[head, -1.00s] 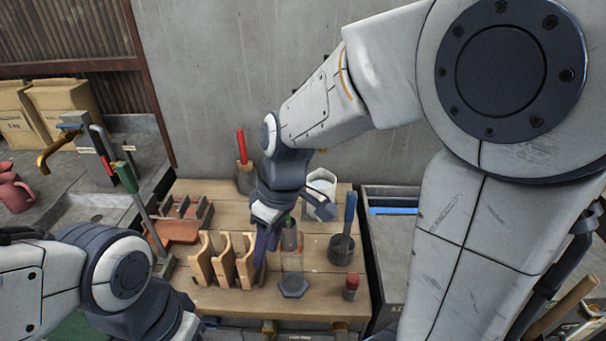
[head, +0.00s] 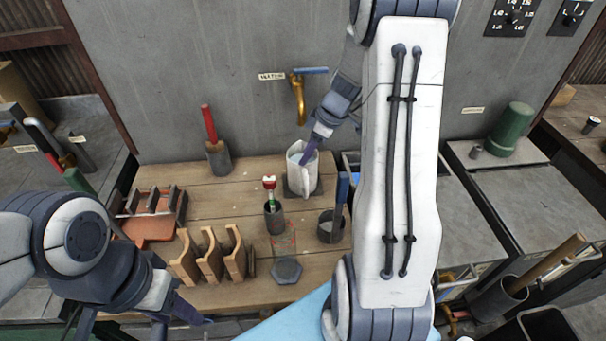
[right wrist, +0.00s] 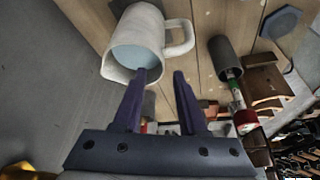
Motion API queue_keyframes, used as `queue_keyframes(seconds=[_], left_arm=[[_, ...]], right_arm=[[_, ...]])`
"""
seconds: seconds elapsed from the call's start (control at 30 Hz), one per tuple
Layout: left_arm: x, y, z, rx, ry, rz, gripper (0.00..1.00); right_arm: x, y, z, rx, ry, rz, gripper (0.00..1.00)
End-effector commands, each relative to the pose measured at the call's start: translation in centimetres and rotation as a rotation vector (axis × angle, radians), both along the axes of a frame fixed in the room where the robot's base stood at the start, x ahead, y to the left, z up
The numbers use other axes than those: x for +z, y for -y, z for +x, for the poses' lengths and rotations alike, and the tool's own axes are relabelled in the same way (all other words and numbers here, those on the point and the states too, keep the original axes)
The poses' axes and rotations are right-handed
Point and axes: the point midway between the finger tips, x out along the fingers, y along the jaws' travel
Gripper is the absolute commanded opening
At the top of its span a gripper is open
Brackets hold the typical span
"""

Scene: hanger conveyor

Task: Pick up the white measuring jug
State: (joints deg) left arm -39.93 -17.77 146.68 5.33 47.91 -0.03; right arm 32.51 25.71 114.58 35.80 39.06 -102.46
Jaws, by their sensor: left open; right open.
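The white measuring jug (head: 299,174) stands upright at the back right of the wooden bench, on a dark base, with pale contents inside. In the right wrist view the jug (right wrist: 122,62) shows its open mouth, with its handle pointing right. My right gripper (head: 304,160) is open at the jug's rim. In the right wrist view its fingers (right wrist: 160,73) are apart; the left fingertip overlaps the mouth and the handle lies ahead of the gap. I cannot tell whether they touch the jug. My left gripper (head: 188,311) is open and empty near the bench's front edge.
A cup with a red-topped tool (head: 273,212) and a dark cup with a blue-handled tool (head: 329,229) stand in front of the jug. Wooden holders (head: 209,257) and a dark hexagonal piece (head: 287,271) are nearer. A brass tap (head: 299,98) is on the wall behind.

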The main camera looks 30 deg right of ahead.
Motion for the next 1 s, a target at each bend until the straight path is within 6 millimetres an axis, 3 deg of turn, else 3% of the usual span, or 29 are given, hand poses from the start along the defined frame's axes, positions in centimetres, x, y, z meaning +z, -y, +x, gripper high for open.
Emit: queue_keyframes(seconds=[0.4,0.67,0.8,1.0], left_arm=[[1.7,0.0,0.0,0.000,0.000,0.000,0.50],[1.7,0.0,0.0,0.000,0.000,0.000,0.50],[1.6,0.0,0.0,0.000,0.000,0.000,0.50],[1.7,0.0,0.0,0.000,0.000,0.000,0.50]], right_arm=[[-4.6,-1.3,1.1,-0.002,-0.003,0.002,0.41],[-4.9,-1.3,1.2,-0.003,0.001,-0.001,0.41],[-4.9,-1.3,1.2,-0.003,0.001,-0.001,0.00],[-4.9,-1.4,1.2,-0.002,0.000,0.000,0.00]])
